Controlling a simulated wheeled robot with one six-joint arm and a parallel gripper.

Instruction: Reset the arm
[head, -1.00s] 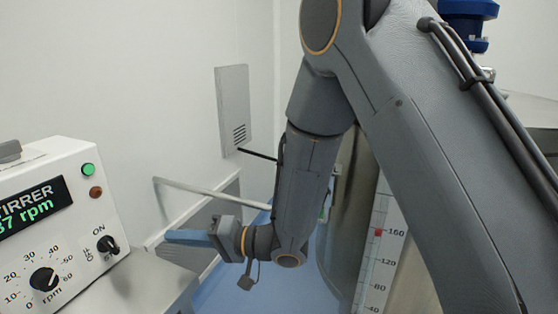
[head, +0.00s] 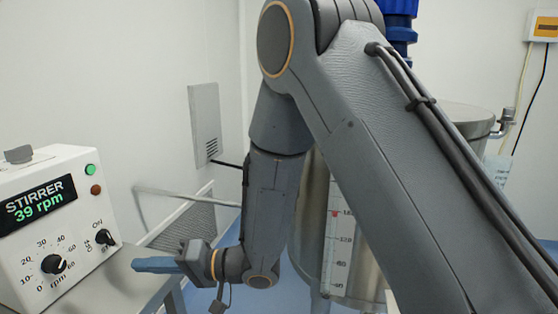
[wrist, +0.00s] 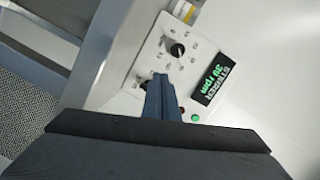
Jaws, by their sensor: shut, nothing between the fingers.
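My gripper (head: 143,266) is at the lower left in the head view, its blue fingers pointing left toward the stirrer box and held apart from its front. The fingers are together with nothing between them. In the wrist view the gripper (wrist: 161,82) points at the box's panel and covers part of it. The white stirrer control box (head: 72,196) has a display (head: 38,203) reading 39 rpm, a black speed knob (head: 54,264), a smaller ON/OFF knob (head: 104,237), a green button (head: 90,170) and an orange-brown one (head: 96,190). My arm folds down across the middle of the head view.
A steel tank (head: 372,270) with a red-marked level scale (head: 340,240) stands behind my arm. A grey wall panel (head: 204,125), a rail (head: 185,195) and a vent grille (head: 185,228) are on the left wall. The box rests on a grey stand (head: 130,290).

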